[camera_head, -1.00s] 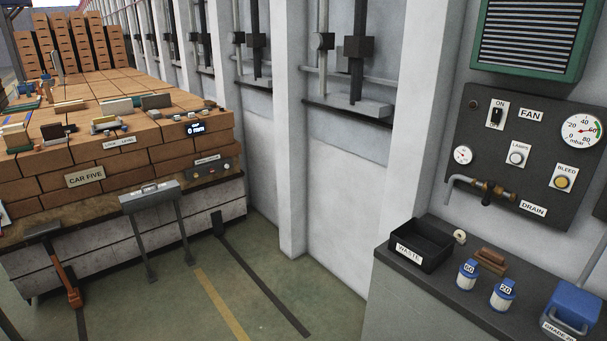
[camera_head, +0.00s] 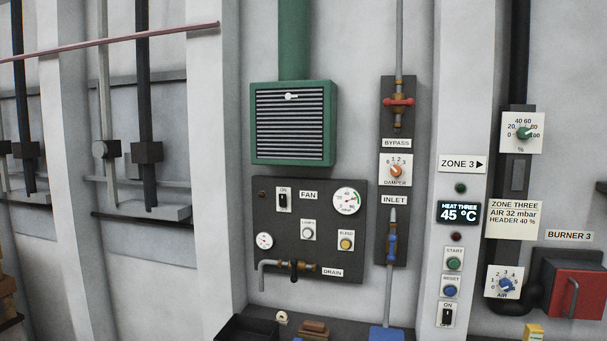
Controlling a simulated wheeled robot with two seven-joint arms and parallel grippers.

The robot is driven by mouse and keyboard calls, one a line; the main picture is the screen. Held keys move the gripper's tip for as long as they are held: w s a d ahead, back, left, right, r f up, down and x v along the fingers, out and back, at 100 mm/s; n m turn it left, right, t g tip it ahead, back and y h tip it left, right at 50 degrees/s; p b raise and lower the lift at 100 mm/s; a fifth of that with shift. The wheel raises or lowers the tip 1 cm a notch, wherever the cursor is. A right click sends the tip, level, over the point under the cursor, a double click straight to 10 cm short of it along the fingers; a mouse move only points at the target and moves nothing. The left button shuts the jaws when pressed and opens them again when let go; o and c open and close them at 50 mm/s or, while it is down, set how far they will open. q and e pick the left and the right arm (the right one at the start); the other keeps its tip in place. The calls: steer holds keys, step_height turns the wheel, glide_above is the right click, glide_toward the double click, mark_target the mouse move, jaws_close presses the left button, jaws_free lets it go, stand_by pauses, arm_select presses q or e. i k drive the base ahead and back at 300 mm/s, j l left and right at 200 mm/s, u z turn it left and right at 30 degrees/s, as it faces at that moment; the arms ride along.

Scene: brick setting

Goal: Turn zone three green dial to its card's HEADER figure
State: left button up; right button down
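The green dial (camera_head: 523,133) sits on a white plate with a per cent scale, on a dark pipe panel at the upper right. Its pointer is too small to read surely. The zone three card (camera_head: 515,220) hangs below it and reads "AIR 32 mbar" and "HEADER 40 %". A blue AIR dial (camera_head: 505,284) is below the card. Neither of my grippers is in view.
A ZONE 3 sign (camera_head: 462,164), a display reading 45 °C (camera_head: 459,213) and START and RESET buttons are left of the card. A red burner box (camera_head: 578,293) stands out at the lower right. The fan panel (camera_head: 336,262) is at the centre.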

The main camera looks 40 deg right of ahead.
mark_target(524, 133)
steer(key=z, duration=2.3)
